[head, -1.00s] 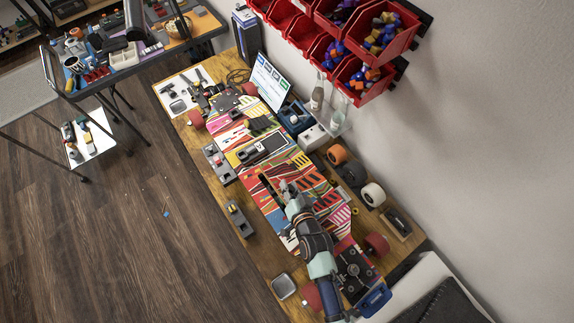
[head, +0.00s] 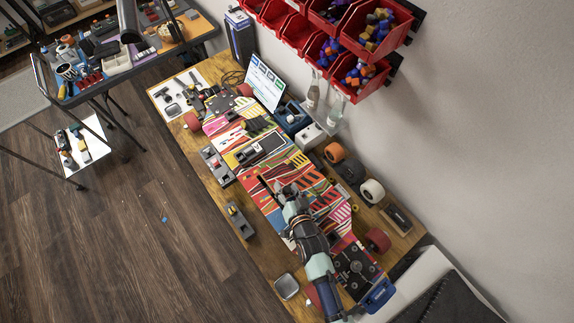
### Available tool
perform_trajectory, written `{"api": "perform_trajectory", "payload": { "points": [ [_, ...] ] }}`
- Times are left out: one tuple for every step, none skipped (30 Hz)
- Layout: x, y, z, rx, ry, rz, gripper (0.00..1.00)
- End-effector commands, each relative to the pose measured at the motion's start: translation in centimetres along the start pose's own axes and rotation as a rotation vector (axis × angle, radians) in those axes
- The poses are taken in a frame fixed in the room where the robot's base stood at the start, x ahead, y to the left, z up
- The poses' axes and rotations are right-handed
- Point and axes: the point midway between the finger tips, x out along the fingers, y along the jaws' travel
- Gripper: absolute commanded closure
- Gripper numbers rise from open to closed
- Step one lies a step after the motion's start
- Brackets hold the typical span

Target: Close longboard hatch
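The longboard (head: 243,157) lies upside down on the wooden workbench, its underside brightly patterned and its red wheels upward. An open recess with dark and grey parts (head: 262,150) shows in its middle. A thin dark panel (head: 267,187) stands tilted over the deck beside my gripper; it may be the hatch lid, but I cannot tell for sure. My gripper (head: 283,188) is low over the deck, just right of this panel. Its fingers are small and partly hidden by my arm, so I cannot tell whether they are open or touch the panel.
Grey tools (head: 216,165) and (head: 238,220) lie along the bench's left edge. A small metal dish (head: 286,286) is near the front. Red bins (head: 361,72) hang above.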

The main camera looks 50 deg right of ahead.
Motion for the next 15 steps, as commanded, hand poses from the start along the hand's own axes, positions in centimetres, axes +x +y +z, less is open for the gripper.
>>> {"api": "perform_trajectory", "payload": {
  "points": [
    [0.0,0.0,0.0,0.000,0.000,0.000,0.46],
    [0.0,0.0,0.0,0.000,0.000,0.001,0.46],
    [0.0,0.0,0.0,0.000,-0.001,0.001,0.46],
    [0.0,0.0,0.0,0.000,-0.001,0.001,0.46],
    [0.0,0.1,0.0,0.000,-0.001,0.001,0.46],
    [0.0,0.1,0.0,0.000,-0.001,0.001,0.46],
    [-0.1,0.1,0.1,0.000,-0.001,0.001,0.46],
    [-0.2,0.1,0.1,0.000,-0.001,0.001,0.46],
    [-0.6,0.1,0.1,0.000,-0.001,0.001,0.46],
    [-0.9,0.1,0.1,0.000,-0.001,0.001,0.46],
    [-1.4,0.1,0.1,0.001,-0.002,0.002,0.46],
    [-2.2,0.1,0.1,0.001,-0.002,0.002,0.46],
    [-2.9,0.1,0.1,0.001,-0.002,0.002,0.46],
    [-3.6,0.1,0.1,0.001,-0.001,0.002,0.46],
    [-4.7,0.1,0.1,0.001,-0.001,0.002,0.46]
  ]
}}
